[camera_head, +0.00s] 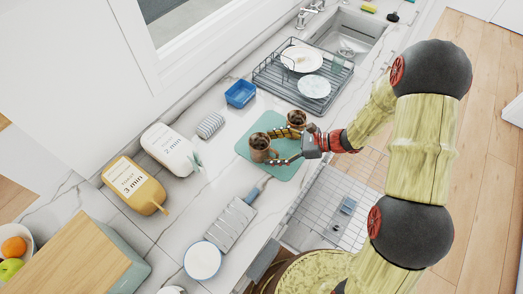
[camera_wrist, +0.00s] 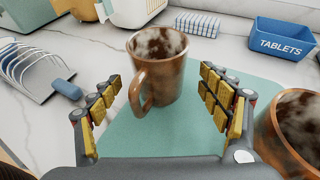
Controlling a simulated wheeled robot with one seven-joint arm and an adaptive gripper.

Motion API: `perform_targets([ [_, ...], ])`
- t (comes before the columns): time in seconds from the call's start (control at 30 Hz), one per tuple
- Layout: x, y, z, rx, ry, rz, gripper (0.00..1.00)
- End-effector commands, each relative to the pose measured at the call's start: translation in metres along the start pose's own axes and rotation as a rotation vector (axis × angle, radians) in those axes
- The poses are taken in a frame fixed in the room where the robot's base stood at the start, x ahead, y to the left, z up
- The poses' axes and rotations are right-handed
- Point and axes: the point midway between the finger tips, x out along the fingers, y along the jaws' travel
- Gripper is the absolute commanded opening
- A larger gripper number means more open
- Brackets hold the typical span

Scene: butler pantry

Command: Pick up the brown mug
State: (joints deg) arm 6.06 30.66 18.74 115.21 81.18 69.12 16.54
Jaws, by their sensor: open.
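A brown mug (camera_head: 260,148) stands upright on a teal mat (camera_head: 284,168) on the counter. In the wrist view this brown mug (camera_wrist: 162,75) is straight ahead, its handle turned toward me and slightly left. My gripper (camera_wrist: 160,88) is open, with one finger on each side of the mug's near part and handle; a gap shows on both sides. In the head view my gripper (camera_head: 279,148) reaches in from the right at the mug. A second brown mug (camera_head: 297,119) stands on the mat behind my gripper; it shows at the right edge of the wrist view (camera_wrist: 290,135).
A blue box (camera_head: 240,94) labelled TABLETS and a striped cloth (camera_head: 210,125) lie beyond the mat. White (camera_head: 170,148) and yellow (camera_head: 137,185) toasters stand left. A metal rack (camera_head: 231,226) and white bowl (camera_head: 203,260) are nearer. A dish rack (camera_head: 340,80) holds plates.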

Motion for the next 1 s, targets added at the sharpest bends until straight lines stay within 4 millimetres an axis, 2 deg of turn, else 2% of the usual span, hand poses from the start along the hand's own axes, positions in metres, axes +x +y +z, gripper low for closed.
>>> perform_targets([
  [0.1,0.02,0.002,-0.005,-0.001,0.001,0.004,0.77],
  [0.23,0.035,0.002,-0.005,-0.001,0.001,0.003,0.77],
  [0.57,0.042,0.001,-0.004,-0.001,0.001,0.0,0.77],
  [1.0,0.042,0.001,-0.004,-0.001,0.001,0.0,0.53],
])
